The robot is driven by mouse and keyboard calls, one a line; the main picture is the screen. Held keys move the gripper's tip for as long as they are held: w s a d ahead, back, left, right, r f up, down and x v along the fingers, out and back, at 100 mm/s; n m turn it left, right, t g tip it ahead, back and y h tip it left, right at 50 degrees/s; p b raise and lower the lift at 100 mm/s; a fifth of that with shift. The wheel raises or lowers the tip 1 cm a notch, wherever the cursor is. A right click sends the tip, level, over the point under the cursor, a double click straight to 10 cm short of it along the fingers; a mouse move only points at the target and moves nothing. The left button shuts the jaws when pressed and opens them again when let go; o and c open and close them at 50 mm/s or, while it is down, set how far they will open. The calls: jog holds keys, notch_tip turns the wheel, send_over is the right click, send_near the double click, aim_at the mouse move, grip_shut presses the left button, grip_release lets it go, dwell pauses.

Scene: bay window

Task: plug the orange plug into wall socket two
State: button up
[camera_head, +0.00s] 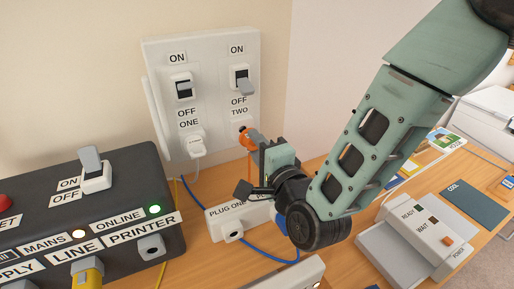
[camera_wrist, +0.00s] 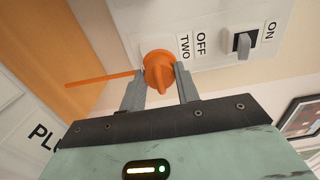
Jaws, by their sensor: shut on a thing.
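The orange plug (camera_head: 246,134) is at the wall plate (camera_head: 215,112), just below the label TWO. My gripper (camera_head: 257,145) is shut on it. In the wrist view the plug (camera_wrist: 158,70) sits between the two fingertips (camera_wrist: 160,88), close against the plate under TWO, with its orange cord running left. In the head view the cord hangs down from the plug. Socket two is hidden behind the plug, and I cannot tell whether the plug is fully seated.
A white plug (camera_head: 195,145) is in socket one, left of the orange plug. A white power strip (camera_head: 236,217) lies below on the wooden desk, with a blue cord nearby. A black power box (camera_head: 85,215) stands left. A grey READY/WAIT device (camera_head: 425,235) is right.

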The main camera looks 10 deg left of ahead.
jog(key=shift+b+x, duration=0.55)
jog(key=shift+x, duration=0.9)
jog(key=o, duration=1.2)
jog(key=shift+s+d, duration=0.1)
